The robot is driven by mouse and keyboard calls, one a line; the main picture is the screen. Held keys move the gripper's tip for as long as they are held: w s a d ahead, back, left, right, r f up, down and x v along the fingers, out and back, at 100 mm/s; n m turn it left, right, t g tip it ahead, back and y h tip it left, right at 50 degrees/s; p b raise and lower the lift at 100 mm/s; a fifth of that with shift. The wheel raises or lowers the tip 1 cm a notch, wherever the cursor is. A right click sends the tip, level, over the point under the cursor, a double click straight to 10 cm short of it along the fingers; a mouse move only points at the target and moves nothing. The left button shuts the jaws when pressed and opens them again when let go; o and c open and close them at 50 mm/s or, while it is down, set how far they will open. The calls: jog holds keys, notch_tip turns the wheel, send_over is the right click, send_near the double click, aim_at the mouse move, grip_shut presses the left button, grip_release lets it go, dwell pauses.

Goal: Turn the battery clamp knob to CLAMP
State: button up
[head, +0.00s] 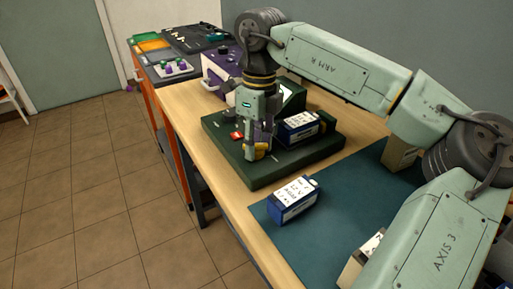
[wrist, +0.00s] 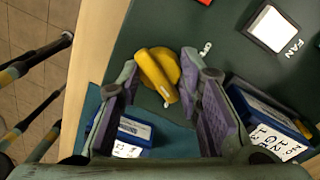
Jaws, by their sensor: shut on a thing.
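The yellow clamp knob (wrist: 158,72) has a long raised bar and sits on the dark green fixture (head: 225,143). In the wrist view the bar lies aslant, from upper left to lower right. My gripper (wrist: 163,74) is shut on the knob, with a purple-padded finger on each side. In the head view my gripper (head: 259,143) points down at the front edge of the fixture, and the knob (head: 261,154) shows partly below it. A blue battery (head: 300,127) sits on the fixture right of my gripper.
Another blue battery (head: 293,199) stands on the teal mat (head: 345,205) in front of the fixture. A red part (head: 237,135) and a white FAN switch (wrist: 271,27) are on the fixture. A purple box (head: 219,75) and trays stand farther back.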

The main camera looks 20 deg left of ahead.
aim_at(259, 143)
jog(key=shift+o, duration=0.3)
jog(key=m+b, duration=0.2)
jog(key=m, duration=0.3)
jog(key=shift+a, duration=0.1)
jog(key=shift+o, duration=0.4)
jog(key=shift+r+m+b, duration=0.1)
jog(key=shift+m+b, duration=0.2)
jog(key=shift+m, duration=0.8)
jog(key=shift+r+m, duration=0.1)
jog(key=shift+m, duration=0.2)
jog(key=o, duration=0.9)
jog(key=shift+a, duration=0.1)
jog(key=shift+o, duration=0.5)
notch_tip(259, 143, up, 12)
jog(key=shift+w+d, duration=0.2)
jog(key=shift+d, duration=0.2)
